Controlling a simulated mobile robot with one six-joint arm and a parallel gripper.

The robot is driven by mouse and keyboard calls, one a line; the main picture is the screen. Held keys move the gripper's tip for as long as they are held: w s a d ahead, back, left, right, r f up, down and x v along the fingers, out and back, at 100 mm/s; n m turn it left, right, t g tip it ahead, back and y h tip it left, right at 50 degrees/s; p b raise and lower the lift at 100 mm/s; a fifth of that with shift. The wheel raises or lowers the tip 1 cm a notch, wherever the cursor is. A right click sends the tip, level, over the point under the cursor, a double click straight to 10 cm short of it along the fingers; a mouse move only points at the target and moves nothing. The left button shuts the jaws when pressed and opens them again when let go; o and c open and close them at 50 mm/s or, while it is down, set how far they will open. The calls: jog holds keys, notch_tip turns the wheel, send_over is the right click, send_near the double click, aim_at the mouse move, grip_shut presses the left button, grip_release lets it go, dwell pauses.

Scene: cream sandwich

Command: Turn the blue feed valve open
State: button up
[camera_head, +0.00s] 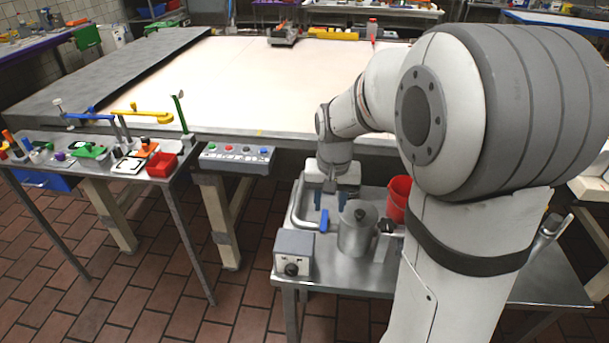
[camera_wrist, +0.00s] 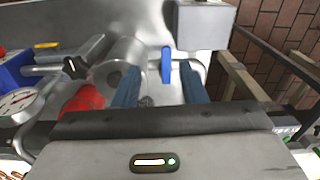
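The blue feed valve handle (camera_head: 324,220) is a short flat bar on the pipe beside the metal pot (camera_head: 357,232), above the steel side table. In the wrist view the blue handle (camera_wrist: 166,64) shows upright in the picture, in the gap between the fingertips and beyond them. My gripper (camera_head: 330,200) points down over the table, just behind the handle in the head view. Its two blue fingers are apart and empty in the wrist view (camera_wrist: 159,72). The handle appears clear of both fingers. Its exact depth between them I cannot tell.
A grey box with a black knob (camera_head: 293,253) stands at the table's front left corner. A red container (camera_head: 399,192) and a black-knobbed valve (camera_head: 386,226) are right of the pot.

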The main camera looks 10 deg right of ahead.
aim_at(323, 224)
jog(key=shift+m+g, duration=0.3)
jog(key=shift+m, duration=0.1)
jog(key=w+f, duration=0.1)
jog(key=f, duration=0.2)
jog(key=w+f+p, duration=0.1)
jog(key=f, duration=0.2)
jog(key=w+f, duration=0.2)
jog(key=f, duration=0.2)
jog(key=shift+r, duration=0.1)
grip_shut()
jog(key=shift+a, duration=0.35)
jog(key=shift+d, duration=0.2)
